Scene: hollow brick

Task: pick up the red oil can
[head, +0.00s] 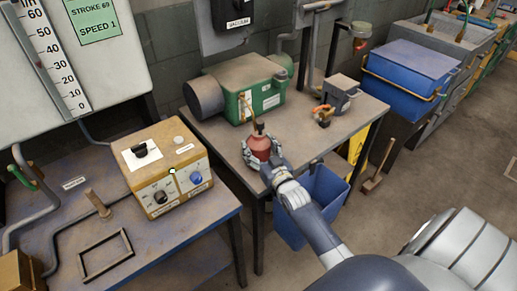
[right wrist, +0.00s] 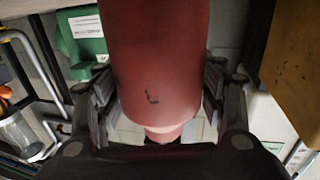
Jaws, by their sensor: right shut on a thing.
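The red oil can (head: 259,147) is a small red can with a thin spout pointing up. It shows at the front of the small table with the green pump in the head view. My right gripper (head: 261,161) is shut on it, with the fingers around its sides. In the right wrist view the can's red body (right wrist: 152,60) fills the middle, between the two dark fingers of the gripper (right wrist: 156,88). I cannot tell whether the can's base touches the table. My left gripper is not in view.
The green pump (head: 262,90) stands behind the can on the table (head: 212,127). A grey container (head: 341,92) and a small orange-topped item (head: 323,114) stand to the right. A yellow control box (head: 165,168) is on the left bench. A blue bin (head: 322,192) stands below.

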